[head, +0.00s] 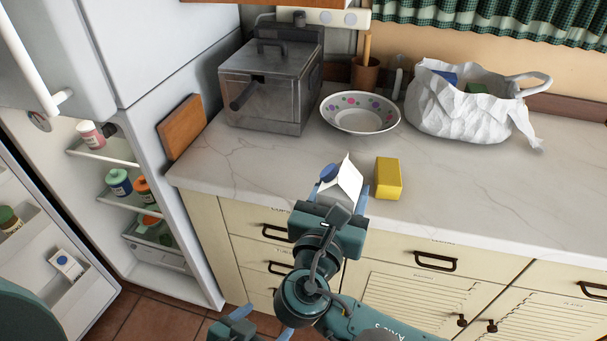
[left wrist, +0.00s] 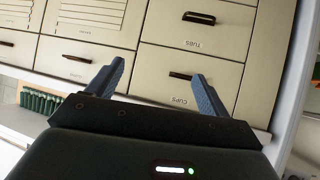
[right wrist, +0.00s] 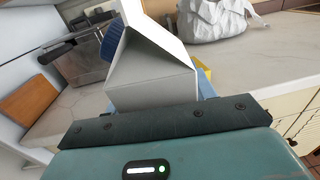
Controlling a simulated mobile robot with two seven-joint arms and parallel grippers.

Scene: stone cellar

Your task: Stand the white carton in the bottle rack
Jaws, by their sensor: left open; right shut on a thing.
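The white carton (head: 347,181) has a gable top and a blue cap. My right gripper (head: 337,200) is shut on it and holds it at the front edge of the worktop. The carton (right wrist: 150,80) fills the middle of the right wrist view, between the fingers. My left gripper (head: 262,323) is open and empty, low in the head view; its spread fingers (left wrist: 155,85) face the drawer fronts in the left wrist view. The open fridge at the left has a door rack (head: 75,290) holding a small white pack; I cannot tell whether this is the bottle rack.
A yellow block (head: 388,178) stands just right of the carton. A metal box (head: 262,92), a dotted bowl (head: 360,112) and a white bag (head: 460,105) stand behind. A wooden board (head: 181,127) leans by the fridge. Fridge shelves (head: 105,150) hold several jars. The worktop's right side is clear.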

